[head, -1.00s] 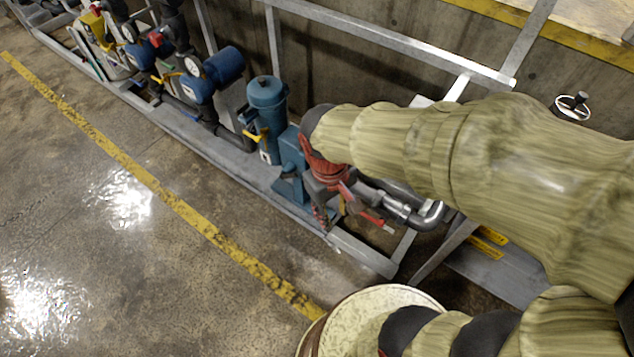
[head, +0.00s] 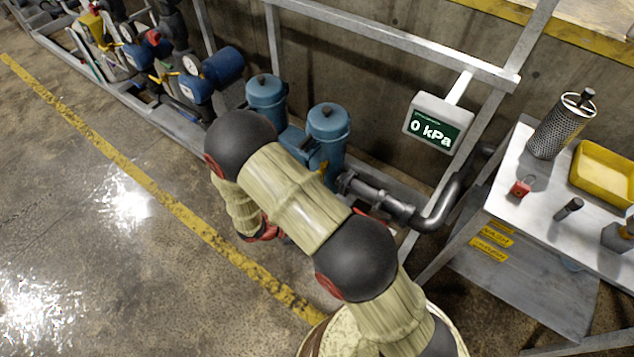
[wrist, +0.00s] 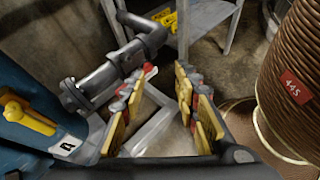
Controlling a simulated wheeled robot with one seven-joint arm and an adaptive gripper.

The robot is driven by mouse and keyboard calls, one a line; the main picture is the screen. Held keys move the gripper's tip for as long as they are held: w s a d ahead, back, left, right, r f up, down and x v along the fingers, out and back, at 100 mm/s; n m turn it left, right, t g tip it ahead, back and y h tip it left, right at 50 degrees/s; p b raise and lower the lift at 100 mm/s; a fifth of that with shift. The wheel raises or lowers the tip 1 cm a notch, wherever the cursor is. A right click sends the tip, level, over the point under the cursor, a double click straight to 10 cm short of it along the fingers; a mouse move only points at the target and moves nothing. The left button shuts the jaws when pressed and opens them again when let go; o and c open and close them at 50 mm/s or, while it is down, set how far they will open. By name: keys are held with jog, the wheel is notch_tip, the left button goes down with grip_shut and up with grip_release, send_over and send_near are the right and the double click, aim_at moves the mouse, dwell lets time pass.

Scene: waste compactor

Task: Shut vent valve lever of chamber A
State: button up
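Two blue chambers stand on the skid in the head view, one behind (head: 265,95) and one nearer (head: 328,125). In the wrist view a blue chamber (wrist: 20,148) fills the left edge, with a white tag (wrist: 68,147) that seems to read A and a yellow lever (wrist: 30,118). A grey pipe (wrist: 105,75) runs out of it. A red piece, perhaps a lever (wrist: 149,71), shows beyond my left fingers beside the pipe. My gripper (wrist: 160,80) is open with nothing between its yellow-padded fingers, right of the chamber.
A display (head: 435,128) reads 0 kPa. A grey table (head: 510,205) at the right holds a mesh cylinder (head: 560,127), a yellow tray (head: 606,172) and a small red padlock-like item (head: 520,188). Skid rails and the bent pipe (head: 430,220) are close. The floor at left is clear.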

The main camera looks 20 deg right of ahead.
jog(key=w+f+n+t+h, duration=0.2)
jog(key=w+f+n+t, duration=0.4)
jog(key=w+f, duration=0.15)
jog(key=w+a+r+n+t, duration=0.3)
jog(key=w+a+t, duration=0.25)
jog(key=w, duration=0.45)
jog(key=shift+t+y, duration=0.25)
jog(key=shift+y, duration=0.15)
jog(key=shift+b+x, duration=1.25)
jog(key=shift+x, duration=2.45)
jog(key=shift+s+d+f, duration=0.1)
jog(key=shift+s+f, duration=0.05)
jog(key=c, duration=0.3)
jog(key=c, duration=0.4)
grip_shut()
